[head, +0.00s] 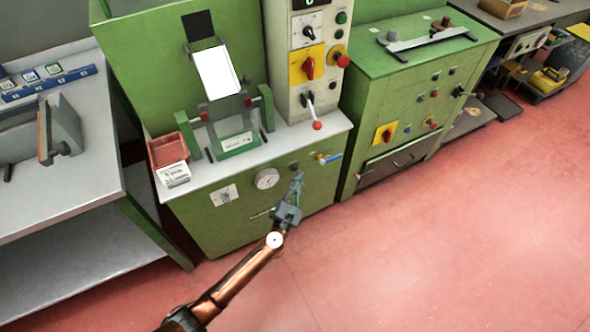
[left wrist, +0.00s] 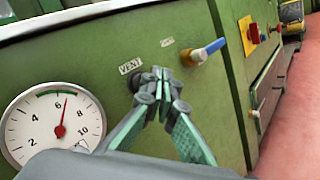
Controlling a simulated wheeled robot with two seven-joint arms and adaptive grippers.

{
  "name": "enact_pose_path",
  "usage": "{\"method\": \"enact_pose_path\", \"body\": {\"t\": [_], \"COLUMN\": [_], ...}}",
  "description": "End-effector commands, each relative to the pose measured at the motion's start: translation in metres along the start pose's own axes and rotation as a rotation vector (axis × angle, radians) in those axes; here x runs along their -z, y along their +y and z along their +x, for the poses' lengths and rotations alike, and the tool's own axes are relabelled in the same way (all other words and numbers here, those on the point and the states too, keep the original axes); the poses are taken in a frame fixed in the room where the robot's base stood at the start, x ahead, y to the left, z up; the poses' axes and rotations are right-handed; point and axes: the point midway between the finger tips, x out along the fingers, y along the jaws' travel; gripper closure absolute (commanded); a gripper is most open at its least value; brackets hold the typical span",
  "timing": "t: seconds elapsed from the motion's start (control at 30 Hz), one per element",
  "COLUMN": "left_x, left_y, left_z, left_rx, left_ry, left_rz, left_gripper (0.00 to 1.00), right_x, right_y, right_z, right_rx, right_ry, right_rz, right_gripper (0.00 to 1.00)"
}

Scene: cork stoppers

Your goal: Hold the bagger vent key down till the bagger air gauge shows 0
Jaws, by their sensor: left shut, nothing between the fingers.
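The bagger air gauge (head: 266,178) is a round white dial on the green front panel. In the left wrist view the gauge (left wrist: 40,128) has its red needle just past 6. The vent key (left wrist: 134,83) is a dark round part under the VENT label (left wrist: 130,66), mostly hidden behind my fingers. My left gripper (head: 298,178) is shut and empty, in front of the panel to the right of the gauge. In the left wrist view its fingertips (left wrist: 162,74) are at the key's right side. I cannot tell whether they touch or press it.
A blue-handled valve (head: 330,158) sticks out to the right of my gripper. A red-knobbed lever (head: 317,125) stands above on the machine. A red tray (head: 168,150) sits on the ledge at left. The red floor (head: 440,240) is clear at right.

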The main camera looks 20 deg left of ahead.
Motion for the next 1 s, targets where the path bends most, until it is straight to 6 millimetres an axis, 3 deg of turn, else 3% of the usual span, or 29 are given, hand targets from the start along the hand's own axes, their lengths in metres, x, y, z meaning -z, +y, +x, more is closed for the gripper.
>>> {"method": "enact_pose_path", "body": {"t": [1.0], "left_x": [-0.0003], "left_y": [0.0], "left_z": [0.0], "left_rx": [0.0], "left_ry": [0.0], "left_rz": [0.0], "left_gripper": [1.0], "right_x": [-0.0025], "right_y": [0.0019], "right_z": [0.0001], "right_rx": [-0.003], "right_ry": [-0.005], "right_rz": [0.002], "right_gripper": [0.6]}}
